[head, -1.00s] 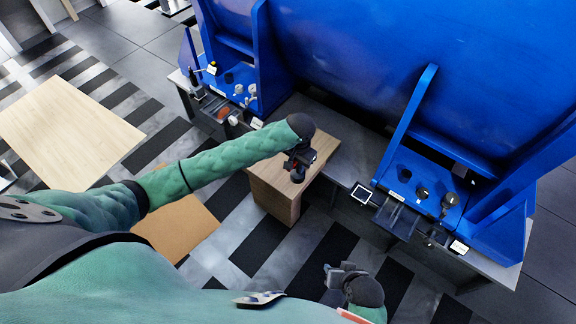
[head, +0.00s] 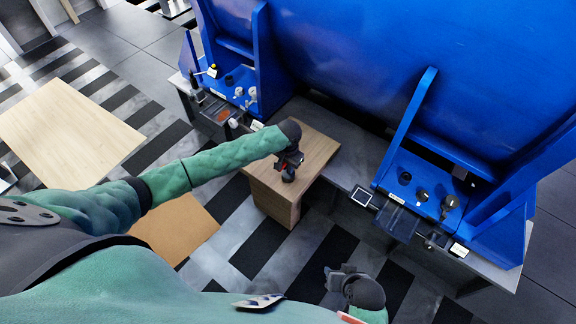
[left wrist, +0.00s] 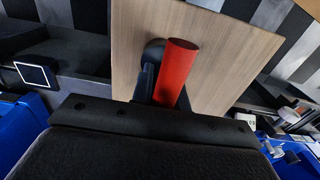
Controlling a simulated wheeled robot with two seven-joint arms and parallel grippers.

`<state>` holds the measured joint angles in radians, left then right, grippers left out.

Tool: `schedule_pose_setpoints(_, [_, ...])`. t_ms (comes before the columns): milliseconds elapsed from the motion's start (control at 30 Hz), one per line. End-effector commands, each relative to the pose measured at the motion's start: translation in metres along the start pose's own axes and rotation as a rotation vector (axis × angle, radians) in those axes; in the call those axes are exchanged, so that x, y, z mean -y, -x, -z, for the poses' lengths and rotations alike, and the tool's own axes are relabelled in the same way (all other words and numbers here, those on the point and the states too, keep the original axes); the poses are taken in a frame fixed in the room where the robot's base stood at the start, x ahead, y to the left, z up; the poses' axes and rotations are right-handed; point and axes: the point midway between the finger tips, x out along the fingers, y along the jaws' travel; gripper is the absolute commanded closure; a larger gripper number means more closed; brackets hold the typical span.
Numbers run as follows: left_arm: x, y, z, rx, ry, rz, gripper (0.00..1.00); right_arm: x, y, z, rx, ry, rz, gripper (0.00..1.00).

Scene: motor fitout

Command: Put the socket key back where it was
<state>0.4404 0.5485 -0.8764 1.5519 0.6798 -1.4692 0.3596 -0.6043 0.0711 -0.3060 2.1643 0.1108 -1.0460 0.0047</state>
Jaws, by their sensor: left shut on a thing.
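The socket key shows as a red cylinder (left wrist: 175,75) in the left wrist view, rising between the dark fingers of my left gripper (left wrist: 155,85). My left gripper (head: 289,172) is shut on it and holds it over the wooden box (head: 318,150), near the box's front edge. In the head view the key is small and mostly hidden by the gripper. I cannot tell whether it touches the box top. My right gripper (head: 340,278) is low at the bottom of the head view, away from the box; its fingers are too unclear to read.
A big blue machine (head: 350,60) fills the back, with dark knobs on its right panel (head: 415,190) and fittings on its left panel (head: 235,85). A dark ledge (head: 350,170) runs along its front. A pale wooden table top (head: 65,130) lies at left. Striped floor is open in front.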

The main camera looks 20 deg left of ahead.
Motion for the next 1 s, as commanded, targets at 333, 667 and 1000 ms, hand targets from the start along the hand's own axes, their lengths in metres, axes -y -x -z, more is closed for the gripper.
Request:
schedule_pose_setpoints(333, [0.0,-0.001,0.001,-0.001,0.0,0.0,1.0,0.0,0.002,0.001,0.001,0.0,0.0,0.64])
schedule_pose_setpoints(667, [0.0,-0.002,0.0,-0.001,0.0,0.0,0.62,0.0,0.003,0.003,-0.002,0.001,-0.001,0.64])
schedule_pose_setpoints(1000, [0.0,0.02,0.001,-0.003,-0.002,0.0,0.62,-0.001,0.0,0.002,-0.003,0.001,-0.001,0.64])
